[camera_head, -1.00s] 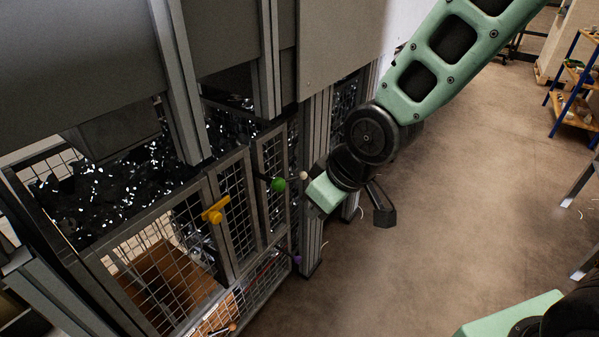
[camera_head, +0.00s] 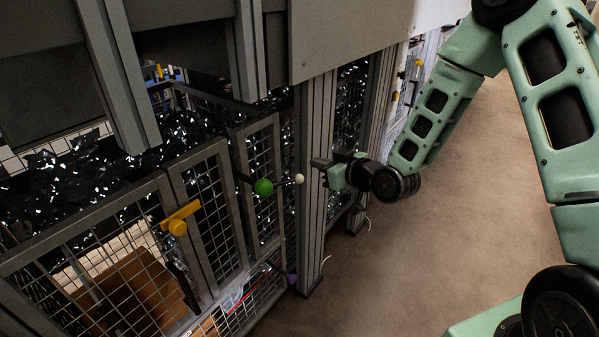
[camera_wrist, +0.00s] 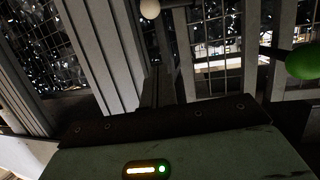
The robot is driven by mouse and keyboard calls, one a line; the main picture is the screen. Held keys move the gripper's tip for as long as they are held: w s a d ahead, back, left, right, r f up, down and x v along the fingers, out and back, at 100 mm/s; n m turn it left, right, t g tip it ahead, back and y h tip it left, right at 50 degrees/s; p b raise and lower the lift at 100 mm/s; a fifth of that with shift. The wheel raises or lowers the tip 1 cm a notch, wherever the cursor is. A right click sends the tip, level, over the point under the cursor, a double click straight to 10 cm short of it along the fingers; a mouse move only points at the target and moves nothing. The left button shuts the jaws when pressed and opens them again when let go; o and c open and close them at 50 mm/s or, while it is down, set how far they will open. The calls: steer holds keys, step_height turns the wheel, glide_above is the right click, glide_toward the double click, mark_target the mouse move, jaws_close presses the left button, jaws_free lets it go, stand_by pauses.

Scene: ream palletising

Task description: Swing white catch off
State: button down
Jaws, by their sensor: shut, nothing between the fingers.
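The white catch shows as a small cream-white ball (camera_head: 299,178) on a dark rod at the gate's right side. My gripper (camera_head: 320,163) is shut and empty. It is just right of the white ball in the head view, in front of the grey post, and does not appear to touch the ball. In the wrist view the fingers (camera_wrist: 157,88) point up the picture, below the ball.
A green ball knob (camera_head: 263,187) is left of the white one; it also shows in the wrist view (camera_wrist: 303,62). A yellow handle (camera_head: 179,219) and a purple knob (camera_head: 292,279) are on the mesh gates. A grey post (camera_head: 316,150) stands close. The floor (camera_head: 400,270) at right is clear.

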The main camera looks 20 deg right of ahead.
mark_target(300, 176)
steer(key=w+a+f, duration=0.1)
steer(key=w, duration=0.1)
steer(key=w+a+f, duration=0.1)
steer(key=w+f, duration=0.1)
steer(key=w, duration=0.1)
steer(key=w+a+f, duration=0.1)
steer(key=w+f, duration=0.1)
steer(key=shift+w+a, duration=0.15)
steer(key=shift+a, duration=0.05)
steer(key=shift+s+f, duration=0.2)
steer(key=shift+f, duration=0.1)
steer(key=shift+s+d+f, duration=0.1)
steer(key=shift+s+f, duration=0.1)
